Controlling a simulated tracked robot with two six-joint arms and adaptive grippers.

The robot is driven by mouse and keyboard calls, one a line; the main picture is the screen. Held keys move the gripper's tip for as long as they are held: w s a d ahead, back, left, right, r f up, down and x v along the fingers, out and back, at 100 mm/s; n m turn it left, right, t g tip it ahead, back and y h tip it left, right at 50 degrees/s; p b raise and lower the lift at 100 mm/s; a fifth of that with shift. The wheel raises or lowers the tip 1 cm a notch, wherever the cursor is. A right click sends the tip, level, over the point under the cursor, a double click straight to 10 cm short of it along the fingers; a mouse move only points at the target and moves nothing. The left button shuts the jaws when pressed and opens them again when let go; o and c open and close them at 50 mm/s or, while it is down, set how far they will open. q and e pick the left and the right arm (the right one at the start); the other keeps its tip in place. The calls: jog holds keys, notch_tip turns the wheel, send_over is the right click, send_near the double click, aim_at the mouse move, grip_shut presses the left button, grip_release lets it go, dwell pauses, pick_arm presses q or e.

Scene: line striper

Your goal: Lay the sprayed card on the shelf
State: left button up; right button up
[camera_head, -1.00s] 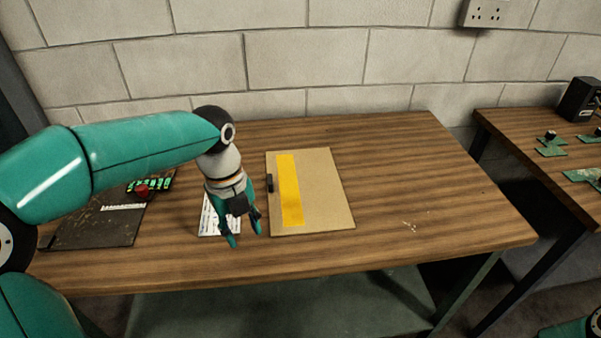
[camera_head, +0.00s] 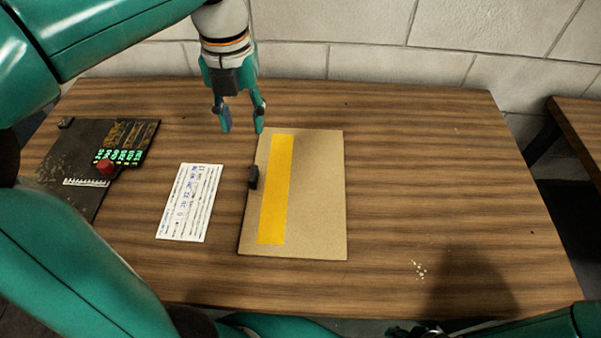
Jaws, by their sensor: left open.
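The sprayed card (camera_head: 318,195) is a tan board with a yellow stripe (camera_head: 275,190) along its left part. It lies flat on the wooden table, with a small black block (camera_head: 253,177) at its left edge. My left gripper (camera_head: 241,128) is open and empty, fingers pointing down, near the card's far left corner. I cannot tell its exact height above the table. Parts of my arms show along the bottom edge, but the right gripper's fingers cannot be made out. I cannot make out a shelf.
A white written sheet (camera_head: 188,203) lies left of the card. A dark panel (camera_head: 75,165) with a red knob (camera_head: 106,166) and green-lit display lies further left. Pale crumbs (camera_head: 418,270) lie front right. The table's right side is mostly clear. A second table (camera_head: 582,125) stands beyond a gap.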

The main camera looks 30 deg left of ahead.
pick_arm(q)
jog(key=b, duration=0.1)
send_near(253, 173)
notch_tip(253, 173, down, 5)
jog(key=shift+w+a+f, duration=0.1)
jog(key=shift+a, duration=0.05)
jog(key=shift+f, duration=2.6)
grip_shut()
